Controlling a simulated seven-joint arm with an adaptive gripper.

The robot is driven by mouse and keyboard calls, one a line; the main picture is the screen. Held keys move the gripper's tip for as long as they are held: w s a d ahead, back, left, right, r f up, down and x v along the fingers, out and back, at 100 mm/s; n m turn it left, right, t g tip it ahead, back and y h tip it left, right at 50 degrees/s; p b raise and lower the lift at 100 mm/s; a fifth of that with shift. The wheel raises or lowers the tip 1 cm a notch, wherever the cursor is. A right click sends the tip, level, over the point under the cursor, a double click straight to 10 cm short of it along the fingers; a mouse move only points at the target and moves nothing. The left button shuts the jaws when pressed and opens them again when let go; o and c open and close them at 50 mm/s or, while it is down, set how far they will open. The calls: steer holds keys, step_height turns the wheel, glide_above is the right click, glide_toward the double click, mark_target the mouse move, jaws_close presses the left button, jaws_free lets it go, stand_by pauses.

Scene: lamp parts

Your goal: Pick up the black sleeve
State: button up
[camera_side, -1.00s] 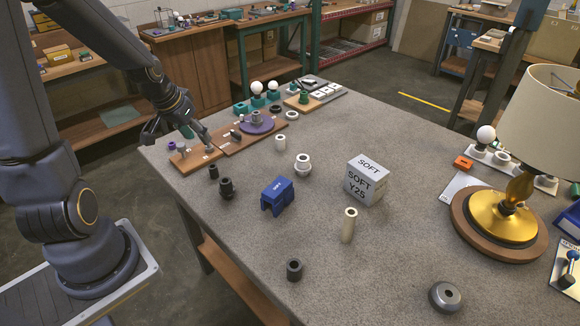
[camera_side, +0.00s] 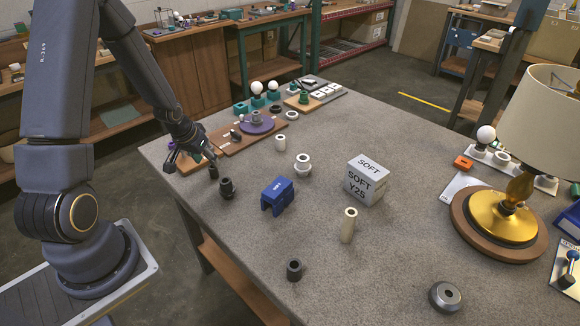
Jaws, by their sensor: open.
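A small black sleeve (camera_side: 213,173) stands upright near the left edge of the grey table. A second short black sleeve (camera_side: 294,270), with an open top, stands alone near the front edge. Which one the task means, I cannot tell. My gripper (camera_side: 192,161) is open over the left table edge, with one finger right by the small sleeve and partly in front of its top. Contact cannot be made out. No object shows between the fingers.
A black stepped fitting (camera_side: 227,188) stands just right of the small sleeve. A blue block (camera_side: 278,195), a white fitting (camera_side: 302,164), a cream tube (camera_side: 349,226) and a grey SOFT block (camera_side: 366,180) stand farther right. A wooden board (camera_side: 240,135) lies behind. The front middle is mostly clear.

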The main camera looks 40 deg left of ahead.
mark_target(213, 169)
steer(key=x, duration=0.5)
steer(key=shift+d+f, duration=0.15)
steer(key=shift+d, duration=0.1)
steer(key=shift+c, duration=0.4)
steer(key=c, duration=0.9)
